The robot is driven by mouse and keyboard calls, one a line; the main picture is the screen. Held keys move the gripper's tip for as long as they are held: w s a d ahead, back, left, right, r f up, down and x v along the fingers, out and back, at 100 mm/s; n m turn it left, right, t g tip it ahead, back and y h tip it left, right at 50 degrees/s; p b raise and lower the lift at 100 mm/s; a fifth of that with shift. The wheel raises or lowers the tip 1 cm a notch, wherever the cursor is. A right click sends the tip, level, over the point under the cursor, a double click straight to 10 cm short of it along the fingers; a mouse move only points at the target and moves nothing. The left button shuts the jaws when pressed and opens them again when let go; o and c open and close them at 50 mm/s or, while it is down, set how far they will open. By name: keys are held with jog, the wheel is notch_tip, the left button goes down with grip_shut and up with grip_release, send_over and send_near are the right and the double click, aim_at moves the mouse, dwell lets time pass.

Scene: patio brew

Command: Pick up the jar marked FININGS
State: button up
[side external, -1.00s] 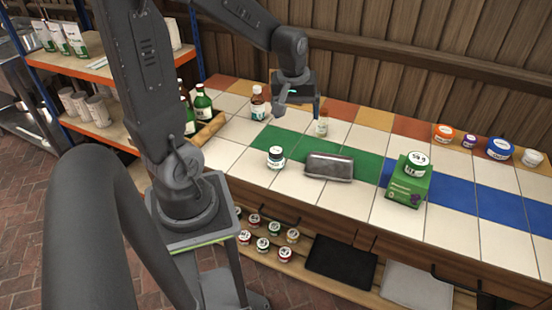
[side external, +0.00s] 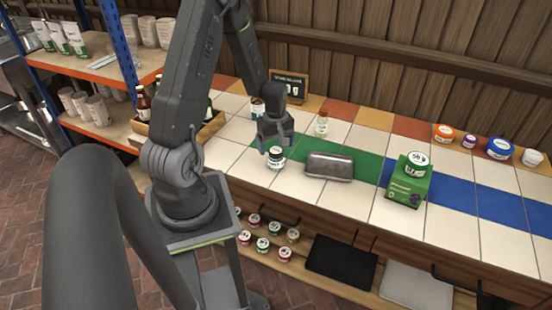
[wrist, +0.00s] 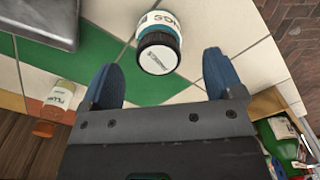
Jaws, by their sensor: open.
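A small jar with a dark lid and white label (side external: 275,159) stands upright on the counter, at the edge of the green tiles. In the wrist view the jar (wrist: 158,48) shows letters that look like the end of FININGS, partly turned away. My gripper (side external: 274,142) is above and close behind the jar in the side view. In the wrist view my open gripper (wrist: 160,75) has its two blue fingertips apart, with the jar just beyond them and roughly centred. I cannot tell whether they touch it.
A grey metal case (side external: 330,166) lies right of the jar. A small bottle (side external: 322,124) stands behind. A jar on a green box (side external: 408,187) stands farther right. Several coloured jars line the back right. A crate of bottles (side external: 211,128) is at the left.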

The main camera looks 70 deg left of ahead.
aim_at(276, 150)
jog(key=shift+w+d+f, duration=0.1)
jog(key=shift+f, duration=2.65)
jog(key=c, duration=1.1)
jog(key=shift+r, duration=0.15)
